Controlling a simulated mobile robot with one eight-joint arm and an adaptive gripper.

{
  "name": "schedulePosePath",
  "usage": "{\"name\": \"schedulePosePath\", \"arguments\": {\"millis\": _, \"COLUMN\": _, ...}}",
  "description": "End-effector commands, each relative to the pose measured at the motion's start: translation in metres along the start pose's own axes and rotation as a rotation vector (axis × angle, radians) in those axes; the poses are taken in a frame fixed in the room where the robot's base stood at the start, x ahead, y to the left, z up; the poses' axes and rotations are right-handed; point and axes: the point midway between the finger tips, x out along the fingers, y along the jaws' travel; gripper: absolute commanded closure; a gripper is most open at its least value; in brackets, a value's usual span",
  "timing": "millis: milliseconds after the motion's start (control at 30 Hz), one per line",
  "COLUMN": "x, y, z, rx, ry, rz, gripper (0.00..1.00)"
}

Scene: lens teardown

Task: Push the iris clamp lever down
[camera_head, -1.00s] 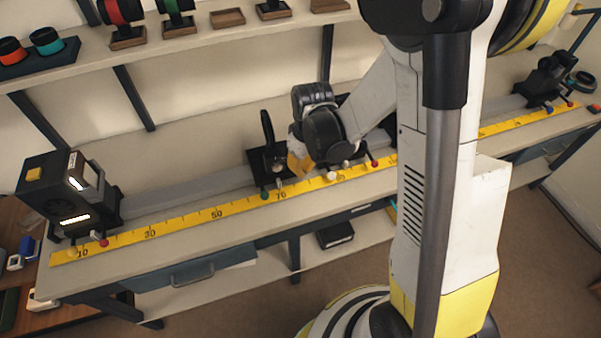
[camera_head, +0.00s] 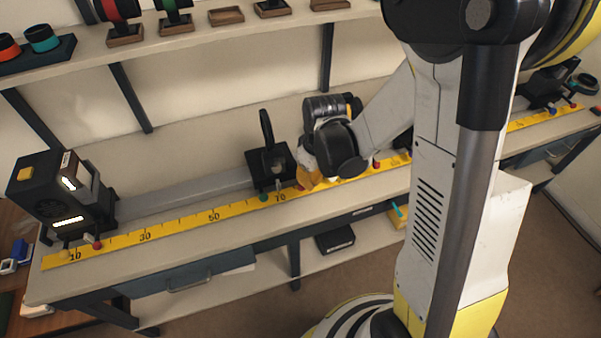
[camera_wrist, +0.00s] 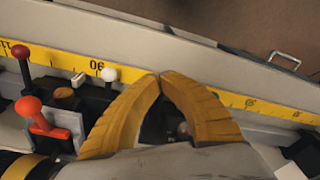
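My gripper (camera_wrist: 160,78) shows in the wrist view with its two yellow fingers meeting at the tips; nothing shows held between the tips. In the head view my gripper (camera_head: 306,182) is low over the bench, just right of a black carrier (camera_head: 268,178) with an upright black piece and a green-knobbed lever (camera_head: 263,198). In the wrist view a white-knobbed lever (camera_wrist: 109,74) stands just left of the fingertips, and a red-knobbed lever (camera_wrist: 21,53) farther left. I cannot tell which is the iris clamp lever. Parts below the fingers are hidden.
A yellow scale (camera_head: 213,215) runs along the bench front. An orange-red knob (camera_wrist: 29,107) and a small pale block (camera_wrist: 78,79) are left of the fingers. A black lamp unit (camera_head: 62,190) stands at the bench's left end. A shelf (camera_head: 190,48) with several ringed parts is above.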

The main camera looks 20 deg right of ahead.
Motion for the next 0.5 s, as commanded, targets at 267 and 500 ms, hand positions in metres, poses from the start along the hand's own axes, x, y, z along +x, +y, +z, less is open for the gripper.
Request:
{"name": "schedulePosePath", "arguments": {"millis": 267, "x": -0.002, "y": 0.000, "z": -0.001, "rx": -0.001, "ry": 0.000, "rz": 0.000, "gripper": 1.00}}
{"name": "schedulePosePath", "arguments": {"millis": 500, "x": -0.037, "y": 0.000, "z": 0.000, "rx": 0.000, "ry": 0.000, "rz": 0.000, "gripper": 1.00}}
